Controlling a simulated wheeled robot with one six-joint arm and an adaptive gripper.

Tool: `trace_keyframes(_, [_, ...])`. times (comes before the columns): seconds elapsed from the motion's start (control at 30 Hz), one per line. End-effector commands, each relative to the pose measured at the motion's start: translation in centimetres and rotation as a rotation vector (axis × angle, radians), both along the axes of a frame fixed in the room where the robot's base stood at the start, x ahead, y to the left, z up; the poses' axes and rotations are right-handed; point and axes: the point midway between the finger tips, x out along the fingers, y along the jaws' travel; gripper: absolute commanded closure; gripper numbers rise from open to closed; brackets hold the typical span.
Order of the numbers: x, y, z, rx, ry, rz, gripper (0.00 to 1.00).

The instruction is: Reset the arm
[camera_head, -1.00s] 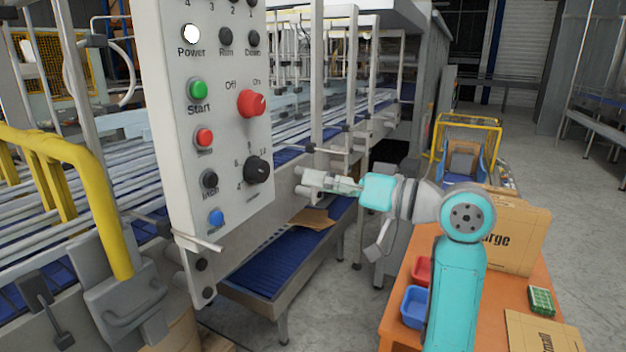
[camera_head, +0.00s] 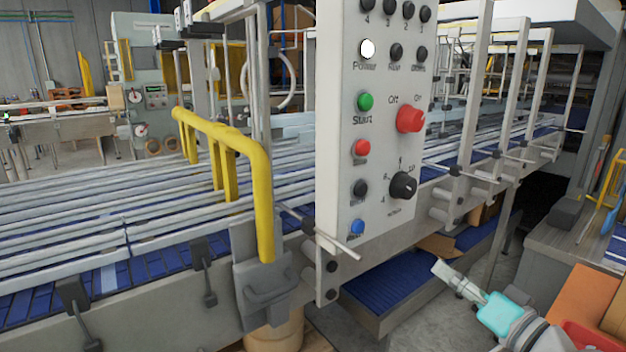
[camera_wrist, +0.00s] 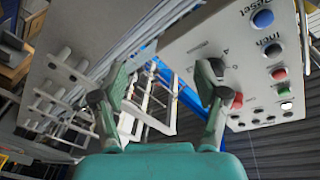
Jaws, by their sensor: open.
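My gripper (camera_head: 455,279) is at the lower right of the head view, pointing up and left toward the case packer. It is to the right of the control panel (camera_head: 342,175) and below it, apart from it. In the wrist view my gripper (camera_wrist: 158,95) shows two spread fingers with nothing between them. The panel also shows in the wrist view (camera_wrist: 262,45), tilted, behind the right finger. It carries a green start button (camera_head: 365,101), a red rotary switch (camera_head: 410,119), a black dial (camera_head: 403,185) and a blue button (camera_head: 357,227).
A yellow guard rail (camera_head: 262,190) stands left of the panel beside the roller conveyor (camera_head: 110,235). A blue lower belt (camera_head: 385,285) lies below the panel, near my gripper. An orange table (camera_head: 583,300) is at the right edge. Grey floor shows between belt and table.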

Motion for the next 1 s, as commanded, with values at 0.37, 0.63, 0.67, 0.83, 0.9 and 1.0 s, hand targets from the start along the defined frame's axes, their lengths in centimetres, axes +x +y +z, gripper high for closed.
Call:
trace_keyframes(0.37, [-4.1, 1.5, -13.3, 0.023, 0.081, -0.189, 0.27])
trace_keyframes(0.63, [-9.8, 2.6, -21.0, -0.035, 0.134, -0.305, 0.27])
trace_keyframes(0.67, [-10.5, 2.6, -21.7, -0.046, 0.139, -0.318, 0.27])
trace_keyframes(0.83, [-15.1, 3.3, -25.4, -0.114, 0.166, -0.374, 0.27])
trace_keyframes(0.9, [-17.1, 3.5, -26.7, -0.146, 0.177, -0.392, 0.27])
trace_keyframes(1.0, [-20.1, 3.9, -28.2, -0.199, 0.187, -0.415, 0.27])
